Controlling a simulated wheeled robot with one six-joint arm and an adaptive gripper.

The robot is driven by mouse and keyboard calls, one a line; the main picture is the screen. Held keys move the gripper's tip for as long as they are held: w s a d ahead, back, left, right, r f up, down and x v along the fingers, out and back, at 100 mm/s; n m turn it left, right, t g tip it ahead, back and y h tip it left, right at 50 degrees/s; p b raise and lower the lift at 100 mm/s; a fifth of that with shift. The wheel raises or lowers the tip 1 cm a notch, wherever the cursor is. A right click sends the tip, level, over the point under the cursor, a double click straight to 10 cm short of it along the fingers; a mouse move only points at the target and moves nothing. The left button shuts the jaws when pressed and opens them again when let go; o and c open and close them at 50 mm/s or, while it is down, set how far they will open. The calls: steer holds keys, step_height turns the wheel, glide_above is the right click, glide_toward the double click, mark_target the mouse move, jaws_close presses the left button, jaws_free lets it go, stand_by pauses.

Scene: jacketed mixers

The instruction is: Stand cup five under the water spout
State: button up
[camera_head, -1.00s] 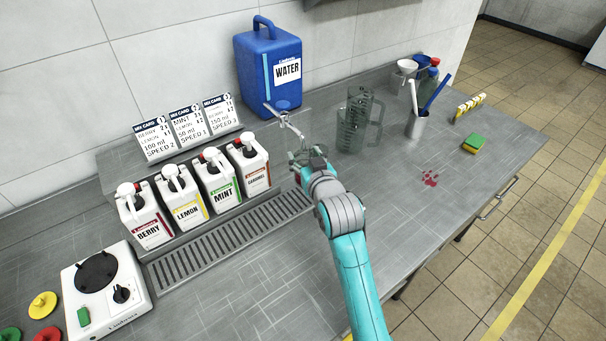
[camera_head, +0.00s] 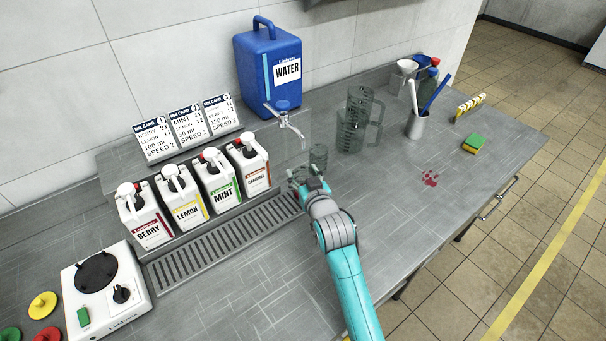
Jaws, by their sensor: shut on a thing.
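The blue water container (camera_head: 268,72) stands on the raised shelf at the back, and its metal spout (camera_head: 291,124) points down over the counter. A small clear grey cup (camera_head: 319,156) shows below and slightly right of the spout tip; no number is readable on it. My gripper (camera_head: 299,174) is at the cup's near left side, low over the counter by the end of the drain grate. It is shut on what seems to be this cup. The fingers are small and partly hidden by my wrist, so the exact contact cannot be made out.
Clear measuring jugs (camera_head: 352,131) stand right of the cup. Syrup bottles (camera_head: 222,181) line the left, behind the drain grate (camera_head: 225,240). The front counter is mostly clear.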

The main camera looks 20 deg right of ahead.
steer(key=shift+f, duration=0.1)
steer(key=o, duration=1.1)
steer(key=s+r, duration=0.2)
steer(key=s, duration=0.9)
steer(key=shift+s+r, duration=0.3)
steer(key=shift+s, duration=0.1)
steer(key=shift+a, duration=0.1)
